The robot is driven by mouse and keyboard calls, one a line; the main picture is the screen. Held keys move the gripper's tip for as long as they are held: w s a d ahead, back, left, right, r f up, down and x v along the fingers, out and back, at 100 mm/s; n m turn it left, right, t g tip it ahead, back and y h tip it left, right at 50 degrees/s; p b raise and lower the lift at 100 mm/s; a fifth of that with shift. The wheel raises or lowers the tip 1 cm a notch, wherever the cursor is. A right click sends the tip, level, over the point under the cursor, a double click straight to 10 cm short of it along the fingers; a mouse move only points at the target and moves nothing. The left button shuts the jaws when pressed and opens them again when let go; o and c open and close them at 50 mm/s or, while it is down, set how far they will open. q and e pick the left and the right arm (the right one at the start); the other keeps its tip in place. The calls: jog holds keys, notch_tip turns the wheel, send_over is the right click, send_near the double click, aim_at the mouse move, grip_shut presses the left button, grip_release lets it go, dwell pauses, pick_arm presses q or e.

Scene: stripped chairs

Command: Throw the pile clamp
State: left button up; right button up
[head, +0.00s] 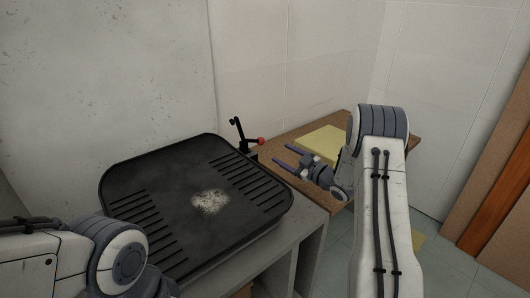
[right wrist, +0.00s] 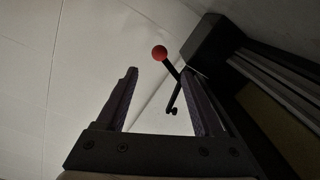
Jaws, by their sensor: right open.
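The clamp (head: 243,139) is black with a red ball knob (head: 262,141) and stands upright beyond the black ribbed tray, at its far right corner. In the right wrist view the red knob (right wrist: 160,52) and its black lever (right wrist: 173,73) show ahead of the jaws. My right gripper (head: 281,154) is open and empty, its purple-grey fingers pointing left toward the clamp. The fingertips are a little to the right of the knob and look apart from it. Of my left arm only links show at the lower left; its gripper is out of frame.
The black tray (head: 165,165) lies on a grey bench (head: 308,222), with a whitish patch (head: 210,201) in its middle. A yellow pad (head: 322,143) lies on a brown wooden surface (head: 285,150) at right. Pale walls stand close behind the clamp.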

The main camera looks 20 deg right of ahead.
jog(key=x, duration=1)
jog(key=shift+b, duration=0.45)
grip_shut()
dwell(0.8)
